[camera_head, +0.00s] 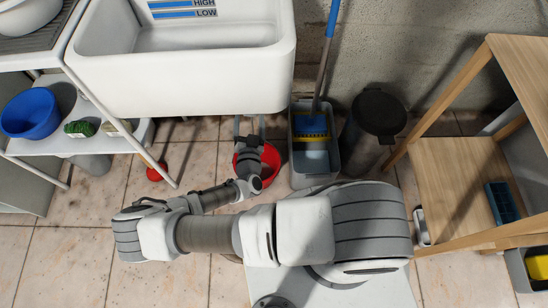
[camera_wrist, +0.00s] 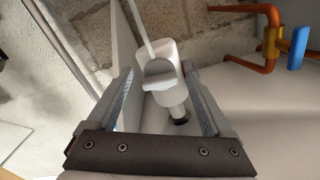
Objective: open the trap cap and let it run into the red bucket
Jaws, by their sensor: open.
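The red bucket (camera_head: 271,166) stands on the tiled floor below the front edge of the white sink. My gripper (camera_head: 249,143) is over it and hides part of its inside; the trap is not visible in the head view. My open gripper (camera_wrist: 157,70) has one finger on each side of the trap. I cannot tell whether either finger touches it.
The white sink (camera_head: 180,75) overhangs the bucket. A grey bin (camera_head: 317,165) with a mop and a dark lidded bin (camera_head: 378,115) stand to the right. A wooden shelf (camera_head: 455,160) is further right. Orange pipes (camera_wrist: 271,40) with a blue handle (camera_wrist: 298,48) are beside the trap.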

